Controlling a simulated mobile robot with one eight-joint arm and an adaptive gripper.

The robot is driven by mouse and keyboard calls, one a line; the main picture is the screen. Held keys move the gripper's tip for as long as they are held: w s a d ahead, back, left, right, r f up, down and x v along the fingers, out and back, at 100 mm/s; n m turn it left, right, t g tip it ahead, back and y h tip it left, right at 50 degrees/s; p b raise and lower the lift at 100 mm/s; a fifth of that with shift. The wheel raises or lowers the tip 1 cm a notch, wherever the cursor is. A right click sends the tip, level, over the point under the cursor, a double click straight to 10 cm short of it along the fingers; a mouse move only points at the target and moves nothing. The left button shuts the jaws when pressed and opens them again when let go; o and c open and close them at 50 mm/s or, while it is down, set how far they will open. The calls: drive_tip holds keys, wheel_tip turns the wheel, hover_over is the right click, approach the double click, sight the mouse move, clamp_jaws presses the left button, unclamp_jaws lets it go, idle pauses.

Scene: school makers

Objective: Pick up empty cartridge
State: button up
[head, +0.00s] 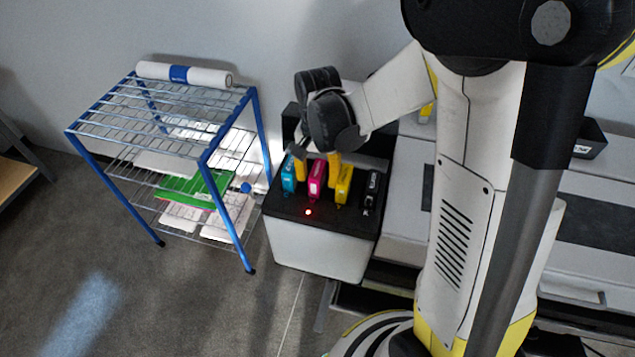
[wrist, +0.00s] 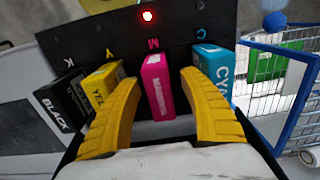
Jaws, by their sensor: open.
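Four cartridges stand in a row in the printer's black top (head: 295,208): cyan (head: 288,174), magenta (head: 316,182), yellow (head: 343,186) and black (head: 371,189). In the wrist view, the magenta cartridge (wrist: 157,85) stands between the yellow fingers of my gripper (wrist: 160,80). The fingers are open, with a gap visible on each side of it. The cyan (wrist: 213,68), yellow (wrist: 103,84) and black (wrist: 66,100) cartridges flank it. A red light (wrist: 148,15) glows in front of the M label. In the head view, my gripper (head: 318,168) reaches down over the row.
A blue-framed wire rack (head: 207,158) with papers and a green folder (head: 192,187) stands left of the printer. A white roll (head: 185,74) lies on its top. A larger grey machine (head: 400,190) stands right of the printer. Floor is clear in front of the rack.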

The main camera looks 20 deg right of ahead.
drive_tip(key=shift+f, duration=0.3)
clamp_jaws()
